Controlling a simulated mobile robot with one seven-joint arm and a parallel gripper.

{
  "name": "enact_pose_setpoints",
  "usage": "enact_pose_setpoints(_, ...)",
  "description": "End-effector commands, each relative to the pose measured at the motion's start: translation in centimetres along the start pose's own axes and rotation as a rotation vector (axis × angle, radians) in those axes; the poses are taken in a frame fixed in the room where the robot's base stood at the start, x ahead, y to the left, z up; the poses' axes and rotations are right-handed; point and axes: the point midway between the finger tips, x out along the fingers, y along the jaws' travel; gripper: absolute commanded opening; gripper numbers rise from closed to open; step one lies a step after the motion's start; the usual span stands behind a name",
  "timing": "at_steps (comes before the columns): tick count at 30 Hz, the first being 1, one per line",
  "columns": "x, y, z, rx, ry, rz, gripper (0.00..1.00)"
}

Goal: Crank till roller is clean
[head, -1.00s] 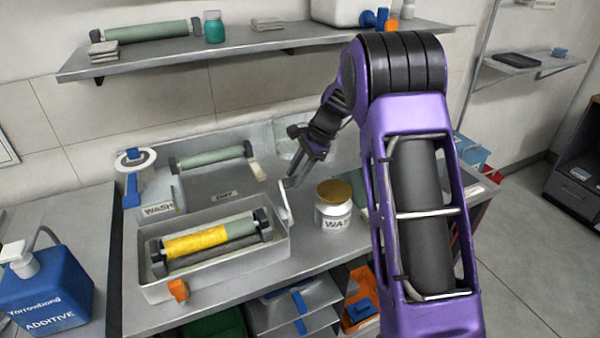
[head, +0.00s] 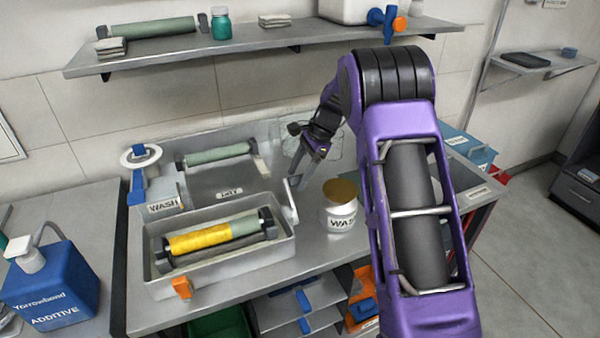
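The roller (head: 200,242) lies across a grey wash tray (head: 218,276). Its left and middle part is coated yellow and its right end is bare green. A pale crank arm (head: 291,205) stands at the tray's right end, with a dark handle (head: 294,183) at its top. My gripper (head: 299,179) reaches down from the back right, with its fingertips at or just beside the handle. The fingers are small and dark here, so I cannot tell whether they touch or grip it.
A white WASH jar (head: 340,206) with a tan lid stands right of the crank, close to my arm. A second green roller (head: 218,153) sits behind the tray. An orange knob (head: 182,287) is on the tray's front. A shelf (head: 250,47) runs above.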

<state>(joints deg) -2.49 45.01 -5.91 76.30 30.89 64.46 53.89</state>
Motion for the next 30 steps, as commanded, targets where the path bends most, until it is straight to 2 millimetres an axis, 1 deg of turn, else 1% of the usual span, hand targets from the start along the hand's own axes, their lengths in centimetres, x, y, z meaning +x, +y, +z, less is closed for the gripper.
enact_pose_setpoints(13,-0.5,-0.1,-0.1,0.001,0.003,-0.004,0.62)
enact_pose_setpoints(17,-1.2,-0.1,-0.1,0.0,0.003,-0.005,0.62)
enact_pose_setpoints(20,-2.6,-0.1,-0.1,0.001,0.005,-0.008,0.62)
enact_pose_setpoints(23,-4.8,-0.1,-0.1,0.0,0.004,-0.009,0.62)
enact_pose_setpoints(30,-10.7,-0.1,-0.1,0.001,0.004,-0.007,0.62)
